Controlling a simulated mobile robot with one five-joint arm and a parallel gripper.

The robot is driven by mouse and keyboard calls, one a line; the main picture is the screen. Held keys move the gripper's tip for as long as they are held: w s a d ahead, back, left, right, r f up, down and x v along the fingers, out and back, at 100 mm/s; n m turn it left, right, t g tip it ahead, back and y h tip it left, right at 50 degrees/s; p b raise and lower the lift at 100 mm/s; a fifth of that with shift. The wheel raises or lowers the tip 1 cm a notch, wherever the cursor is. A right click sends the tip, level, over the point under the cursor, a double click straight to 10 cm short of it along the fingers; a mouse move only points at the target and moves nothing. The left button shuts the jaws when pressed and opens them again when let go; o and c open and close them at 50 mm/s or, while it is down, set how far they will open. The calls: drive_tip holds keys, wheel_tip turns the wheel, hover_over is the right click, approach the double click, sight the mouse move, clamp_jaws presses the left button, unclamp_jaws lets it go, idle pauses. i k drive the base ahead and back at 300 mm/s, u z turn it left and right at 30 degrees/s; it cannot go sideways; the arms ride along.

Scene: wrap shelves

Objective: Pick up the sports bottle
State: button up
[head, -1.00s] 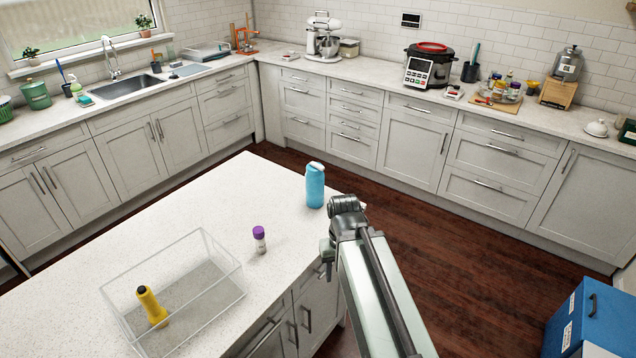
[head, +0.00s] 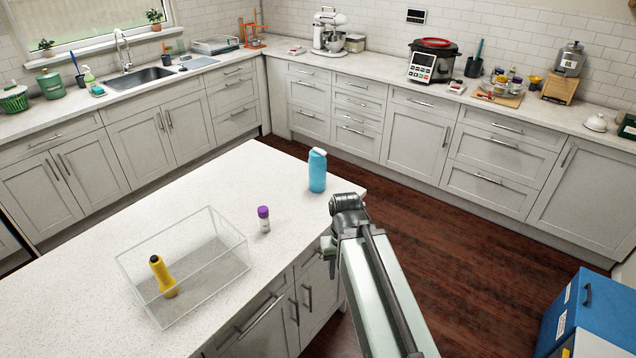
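The sports bottle (head: 317,172) is blue with a pale cap. It stands upright near the far right corner of the white island counter (head: 225,180). My arm reaches up from the bottom of the head view, and its dark end (head: 347,207) is to the right of and nearer than the bottle, by the island's right edge. No fingertips show, so the gripper's opening is hidden. Nothing seems to touch the bottle.
A blue box (head: 588,312) stands at the lower right. Wooden floor (head: 460,250) is open between island and cabinets.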

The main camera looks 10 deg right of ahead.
sight(317, 163)
drive_tip(key=k, duration=0.75)
drive_tip(key=z, duration=1.4)
drive_tip(key=i, duration=1.9)
drive_tip(key=u, duration=3.65)
